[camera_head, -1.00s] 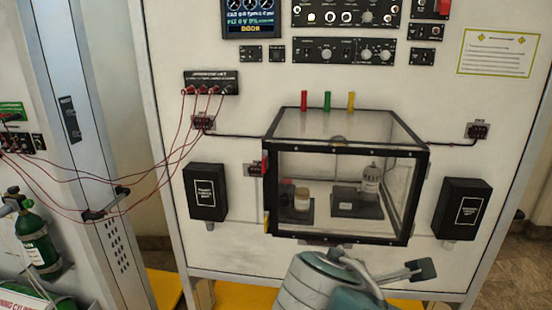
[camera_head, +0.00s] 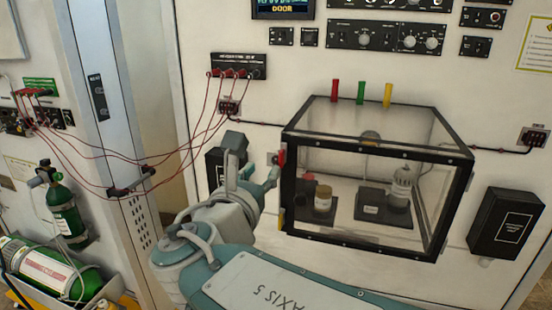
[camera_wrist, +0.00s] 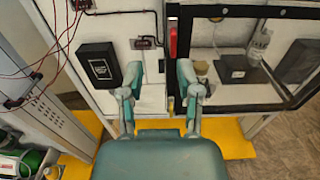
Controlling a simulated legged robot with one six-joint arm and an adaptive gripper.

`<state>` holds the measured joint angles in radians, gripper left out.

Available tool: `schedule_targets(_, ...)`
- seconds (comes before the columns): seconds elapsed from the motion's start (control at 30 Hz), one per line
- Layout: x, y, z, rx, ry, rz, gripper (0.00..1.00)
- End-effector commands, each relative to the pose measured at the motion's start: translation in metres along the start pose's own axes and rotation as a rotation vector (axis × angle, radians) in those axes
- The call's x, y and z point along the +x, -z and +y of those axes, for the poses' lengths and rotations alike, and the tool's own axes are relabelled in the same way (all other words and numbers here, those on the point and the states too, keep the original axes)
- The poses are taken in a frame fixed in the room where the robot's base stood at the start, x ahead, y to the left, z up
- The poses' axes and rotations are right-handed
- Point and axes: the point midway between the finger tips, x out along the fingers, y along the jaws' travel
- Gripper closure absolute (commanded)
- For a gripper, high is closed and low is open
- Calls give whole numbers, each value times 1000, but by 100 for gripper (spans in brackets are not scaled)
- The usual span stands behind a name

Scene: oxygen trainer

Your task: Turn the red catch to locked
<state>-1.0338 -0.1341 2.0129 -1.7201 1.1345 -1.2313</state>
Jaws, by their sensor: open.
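The red catch (camera_head: 281,158) is a small upright piece on the left front edge of the clear, black-framed box (camera_head: 360,247). In the wrist view the red catch (camera_wrist: 173,43) stands upright, beyond the right fingertip. My gripper (camera_head: 254,158) is open and empty at the box's left side. In the wrist view my gripper (camera_wrist: 160,75) has its two fingers spread, with pale wall between them. The right finger overlaps the box's left edge in that picture. Whether a finger touches the catch I cannot tell.
The box holds a small jar (camera_head: 323,198) and a bottle (camera_head: 401,185). A black wall box (camera_wrist: 97,66) is left of my gripper, another (camera_head: 505,222) right of the clear box. Red cables (camera_head: 150,158) hang at left above green cylinders (camera_head: 62,208).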

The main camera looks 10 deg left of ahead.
Motion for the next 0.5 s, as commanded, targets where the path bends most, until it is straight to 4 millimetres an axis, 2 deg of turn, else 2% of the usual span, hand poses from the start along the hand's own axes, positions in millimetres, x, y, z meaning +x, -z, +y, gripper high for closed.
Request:
schedule_targets(0.03, 11, 0, -4, 2, 6, 0, 56)
schedule_targets(0.2, 38, -1, -6, 5, 5, 0, 56)
schedule_targets(0.33, 48, 0, 0, 2, 2, 0, 56)
schedule_targets(0.5, 52, 1, 1, 0, 1, 1, 56)
